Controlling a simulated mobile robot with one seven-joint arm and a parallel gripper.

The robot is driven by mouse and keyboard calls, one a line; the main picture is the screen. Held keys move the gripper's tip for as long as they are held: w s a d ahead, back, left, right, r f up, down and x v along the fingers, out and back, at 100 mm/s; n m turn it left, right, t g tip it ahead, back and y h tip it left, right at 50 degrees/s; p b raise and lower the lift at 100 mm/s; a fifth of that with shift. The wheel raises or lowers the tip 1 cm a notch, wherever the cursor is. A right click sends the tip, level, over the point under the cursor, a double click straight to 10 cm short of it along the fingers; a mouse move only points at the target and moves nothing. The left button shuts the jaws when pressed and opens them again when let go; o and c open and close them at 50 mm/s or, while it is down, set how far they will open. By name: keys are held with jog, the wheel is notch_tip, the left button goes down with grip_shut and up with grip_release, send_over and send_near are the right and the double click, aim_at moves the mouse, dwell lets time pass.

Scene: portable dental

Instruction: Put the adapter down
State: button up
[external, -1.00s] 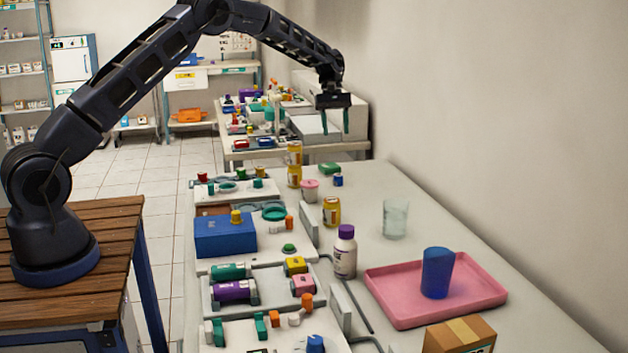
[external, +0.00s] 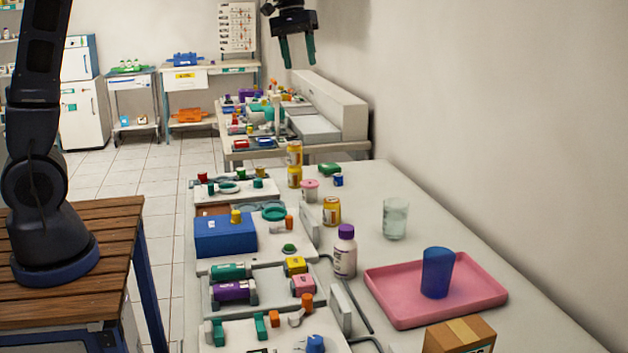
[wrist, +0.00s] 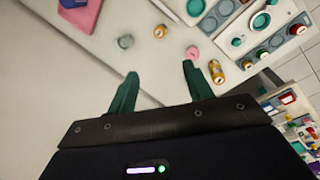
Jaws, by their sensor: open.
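My gripper (external: 297,62) is high above the far end of the white counter (external: 372,190), near the wall. Its two green fingers are apart with nothing between them. In the wrist view my gripper (wrist: 160,70) is also open and empty, with the counter's edge and several small items below and beyond it. I cannot tell which of the small things is the adapter. Small orange (external: 307,304), green (external: 260,325) and blue (external: 315,344) parts lie on the nearest white tray, and a small orange part (external: 289,222) stands beside the blue box.
The counter holds a pink tray (external: 385,310) with a blue cup (external: 437,272), a clear glass (external: 395,219), a purple-capped bottle (external: 345,252), yellow cans (external: 332,211), a blue box (external: 225,236) and a cardboard box (external: 460,335). The counter's right side is mostly bare.

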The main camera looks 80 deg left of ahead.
jog(key=s+d+r+m, duration=0.35)
jog(key=s+d, duration=0.35)
jog(key=s, duration=0.3)
jog(key=s+d+f+m+t, duration=0.1)
jog(key=s+d+f+m, duration=0.1)
jog(key=s, duration=0.7)
jog(key=s+d+f+m+t+y, duration=0.1)
jog(key=s+d, duration=0.3)
jog(key=s, duration=0.5)
jog(key=s+d+f+m+t+y, duration=0.1)
jog(key=s+d+f+m, duration=0.1)
jog(key=s, duration=0.7)
jog(key=shift+d+f+m, duration=0.4)
jog(key=shift+d+m, duration=0.35)
jog(key=shift+d, duration=0.15)
